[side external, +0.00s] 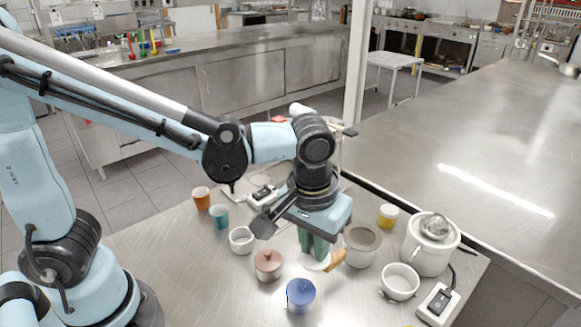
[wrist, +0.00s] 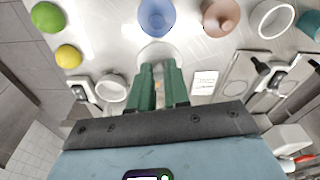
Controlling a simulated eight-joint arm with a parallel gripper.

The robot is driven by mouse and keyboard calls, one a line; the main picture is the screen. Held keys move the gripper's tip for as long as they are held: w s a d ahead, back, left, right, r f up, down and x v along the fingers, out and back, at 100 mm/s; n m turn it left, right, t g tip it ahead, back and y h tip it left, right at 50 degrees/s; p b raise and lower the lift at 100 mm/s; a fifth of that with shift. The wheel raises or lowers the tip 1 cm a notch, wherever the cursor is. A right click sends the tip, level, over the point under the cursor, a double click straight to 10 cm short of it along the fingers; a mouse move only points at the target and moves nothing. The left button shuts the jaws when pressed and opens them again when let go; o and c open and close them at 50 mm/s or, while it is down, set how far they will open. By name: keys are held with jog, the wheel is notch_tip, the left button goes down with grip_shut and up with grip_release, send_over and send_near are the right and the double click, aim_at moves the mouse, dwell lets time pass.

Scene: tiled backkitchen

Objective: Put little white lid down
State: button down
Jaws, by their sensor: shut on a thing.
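My gripper (side external: 316,258) has green fingers and points down over the steel table. It is shut on the little white lid (side external: 311,265), which shows as a pale round edge at the fingertips. In the wrist view the lid (wrist: 153,49) lies just beyond my fingertips (wrist: 158,68), partly hidden by them. I cannot tell whether the lid touches the table. A tan piece (side external: 336,259) shows right beside the fingertips.
A blue lidded pot (side external: 301,297) stands close in front, and a brown lidded pot (side external: 268,266) to the left. A grey-white open pot (side external: 362,248), a white two-handled pot (side external: 400,283) and a large white cooker (side external: 428,254) stand right. Bare table lies at front left.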

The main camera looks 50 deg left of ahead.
jog(key=w+a+f, duration=0.4)
jog(key=w+a, duration=0.1)
jog(key=shift+w+a+f, duration=0.25)
jog(key=shift+w+f, duration=0.1)
jog(key=shift+f, duration=2)
jog(key=shift+f, duration=0.2)
jog(key=c, duration=1.1)
grip_release()
jog(key=shift+r, duration=0.15)
notch_tip(320, 180, up, 12)
jog(key=s, duration=0.2)
jog(key=s+a+m+t, duration=0.2)
jog(key=s+a+t, duration=0.3)
jog(key=a, duration=0.5)
jog(key=shift+s+r+t, duration=0.15)
jog(key=shift+r+t, duration=0.1)
jog(key=shift+t, duration=0.15)
